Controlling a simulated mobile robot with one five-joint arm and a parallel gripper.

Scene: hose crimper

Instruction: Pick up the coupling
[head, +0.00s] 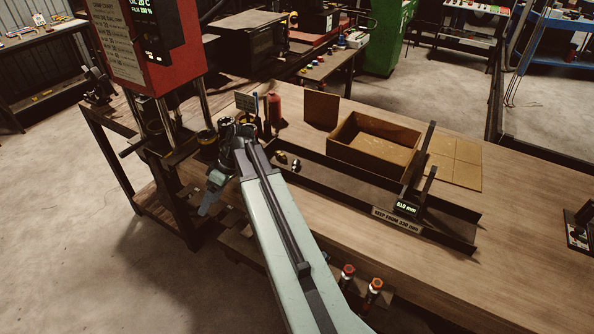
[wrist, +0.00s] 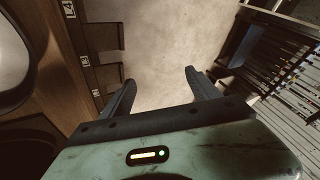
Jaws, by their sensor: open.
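A small dark-and-pale metallic piece (head: 281,157) lies on the bench just right of my arm's far end, with a similar piece (head: 295,165) close beside it. They look like coupling parts, but they are too small to tell whether they are one coupling or two things. My gripper (wrist: 160,80) shows in the wrist view with its two dark fingers apart and only blurred floor between them. In the head view my arm reaches up to the bench's left end, and its wrist hides part of the bench there. No coupling shows in the wrist view.
A red press (head: 155,50) stands at the bench's left end. Labelled dark slots (wrist: 98,40) show at left in the wrist view.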

